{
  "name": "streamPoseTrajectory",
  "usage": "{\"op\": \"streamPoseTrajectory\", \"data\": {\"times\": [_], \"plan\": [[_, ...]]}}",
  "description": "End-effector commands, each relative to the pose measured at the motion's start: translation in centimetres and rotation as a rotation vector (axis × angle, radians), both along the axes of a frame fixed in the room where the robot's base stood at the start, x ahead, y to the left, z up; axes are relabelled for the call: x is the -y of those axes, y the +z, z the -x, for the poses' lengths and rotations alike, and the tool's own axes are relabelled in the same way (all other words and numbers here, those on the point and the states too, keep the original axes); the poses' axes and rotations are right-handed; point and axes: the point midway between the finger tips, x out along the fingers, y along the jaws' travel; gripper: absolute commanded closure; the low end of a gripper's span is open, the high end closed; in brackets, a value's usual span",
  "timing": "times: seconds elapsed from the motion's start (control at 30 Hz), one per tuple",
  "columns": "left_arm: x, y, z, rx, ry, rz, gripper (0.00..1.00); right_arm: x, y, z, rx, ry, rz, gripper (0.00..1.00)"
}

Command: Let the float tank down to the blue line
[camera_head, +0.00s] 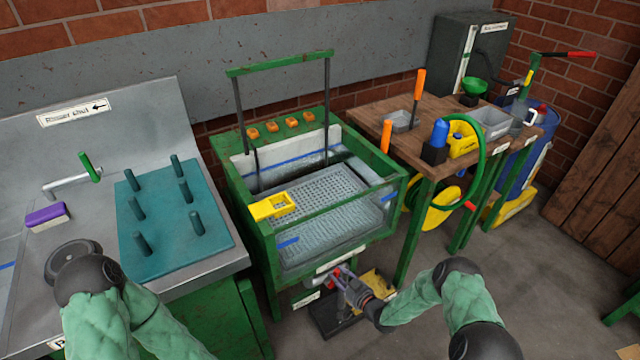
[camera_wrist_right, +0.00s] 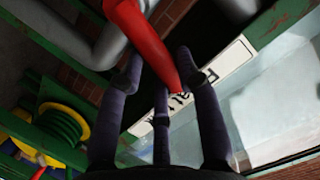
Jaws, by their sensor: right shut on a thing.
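The float tank (camera_head: 263,225) is a green-framed tank with clear walls and a perforated grey tray (camera_head: 335,205) inside. Blue line marks show on its back wall (camera_head: 285,168) and front pane (camera_head: 288,243). I cannot tell the exact water level. My right gripper (camera_head: 343,281) is low at the tank's front, below its white label. In the right wrist view, its dark fingers (camera_wrist_right: 160,85) are shut around a red handle (camera_wrist_right: 138,32), with the label (camera_wrist_right: 215,75) and clear pane beyond.
A yellow piece (camera_head: 272,206) sits at the tank's left edge. A metal sink bench with a teal pegged mat (camera_head: 165,235) stands left. A wooden bench (camera_head: 440,160) with tools and a green hose is at right. A yellow item (camera_head: 376,284) lies on the floor by my gripper.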

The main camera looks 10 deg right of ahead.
Motion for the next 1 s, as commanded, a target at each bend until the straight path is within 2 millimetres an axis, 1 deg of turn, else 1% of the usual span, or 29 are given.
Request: {"op": "streamPoseTrajectory", "data": {"times": [0.03, 0.2, 0.53, 0.73, 0.93, 0.97, 1.0], "plan": [[0.0, 0.2, 0.0, 0.0, 0.0, 0.0, 0.19, -1.3, -0.1, 0.7, 0.004, 0.018, 0.029, 0.97], [0.0, 0.4, 0.0, 0.0, 0.0, 0.0, 0.19, -1.9, 0.1, 0.9, 0.043, 0.019, 0.135, 0.97], [0.0, 0.4, 0.0, 0.0, 0.0, 0.0, 0.19, -2.0, 0.0, 1.0, 0.051, 0.018, 0.161, 0.97], [0.0, 0.4, 0.0, 0.0, 0.0, 0.0, 0.19, -2.6, 0.1, 1.2, 0.081, 0.02, 0.241, 0.97], [0.0, 0.4, 0.0, 0.0, 0.0, 0.0, 0.19, -2.6, 0.1, 1.2, 0.083, 0.02, 0.247, 0.98], [0.0, 0.4, 0.0, 0.0, 0.0, 0.0, 0.19, -2.6, 0.1, 1.2, 0.083, 0.02, 0.247, 0.58], [0.0, 0.4, 0.0, 0.0, 0.0, 0.0, 0.19, -2.6, 0.1, 1.2, 0.082, 0.02, 0.247, 0.46]]}}
